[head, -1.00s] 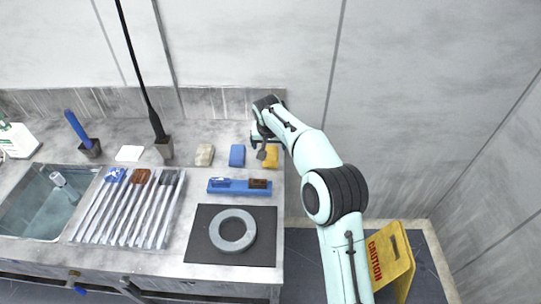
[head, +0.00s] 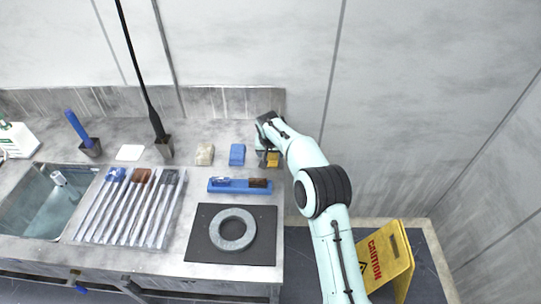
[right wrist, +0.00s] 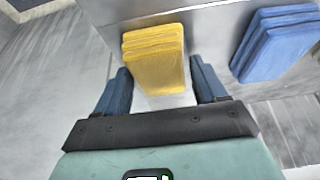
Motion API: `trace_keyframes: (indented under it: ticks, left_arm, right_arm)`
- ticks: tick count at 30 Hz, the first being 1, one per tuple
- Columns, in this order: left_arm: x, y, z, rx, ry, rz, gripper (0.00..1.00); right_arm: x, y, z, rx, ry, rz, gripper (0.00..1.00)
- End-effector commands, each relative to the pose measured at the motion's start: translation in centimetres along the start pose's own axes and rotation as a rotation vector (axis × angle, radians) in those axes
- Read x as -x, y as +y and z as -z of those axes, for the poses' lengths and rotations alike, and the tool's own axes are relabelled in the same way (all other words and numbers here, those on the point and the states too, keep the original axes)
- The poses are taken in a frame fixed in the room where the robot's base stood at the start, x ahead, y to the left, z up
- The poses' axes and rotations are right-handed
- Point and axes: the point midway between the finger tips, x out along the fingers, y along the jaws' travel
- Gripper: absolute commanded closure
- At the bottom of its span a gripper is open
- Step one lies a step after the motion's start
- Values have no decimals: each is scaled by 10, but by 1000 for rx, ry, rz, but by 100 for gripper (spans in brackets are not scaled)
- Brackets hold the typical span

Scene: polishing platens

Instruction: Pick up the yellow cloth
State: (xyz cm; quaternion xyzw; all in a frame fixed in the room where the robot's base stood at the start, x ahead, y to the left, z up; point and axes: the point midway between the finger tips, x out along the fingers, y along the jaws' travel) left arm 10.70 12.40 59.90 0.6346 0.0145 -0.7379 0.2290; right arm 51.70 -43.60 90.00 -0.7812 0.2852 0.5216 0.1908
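The yellow cloth (head: 273,160) is a folded stack at the back right of the counter, partly hidden by my right gripper in the head view. In the right wrist view the yellow cloth (right wrist: 155,58) lies just ahead of and between the two blue fingers. My right gripper (right wrist: 160,88) is open, its fingers spread on either side of the cloth's near end. I cannot tell whether the fingers touch it. In the head view the right gripper (head: 262,158) is at the cloth, with its fingers mostly hidden. My left gripper is not in view.
A folded blue cloth (head: 237,154) and a beige cloth (head: 205,154) lie left of the yellow one. A blue tray (head: 226,188) lies in front. A black mat (head: 203,244) bears a grey ring (head: 233,243). The wall backsplash (head: 232,103) rises behind.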

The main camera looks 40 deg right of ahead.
Motion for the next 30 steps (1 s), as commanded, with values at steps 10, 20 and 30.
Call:
trace_keyframes:
  ticks: [10,20,30]
  left_arm:
    - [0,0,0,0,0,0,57]
    - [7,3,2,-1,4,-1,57]
    - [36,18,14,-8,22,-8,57]
  right_arm:
    - [1,0,0,0,1,0,68]
    - [40,-1,18,-1,6,3,68]
    - [133,-2,57,-1,7,4,68]
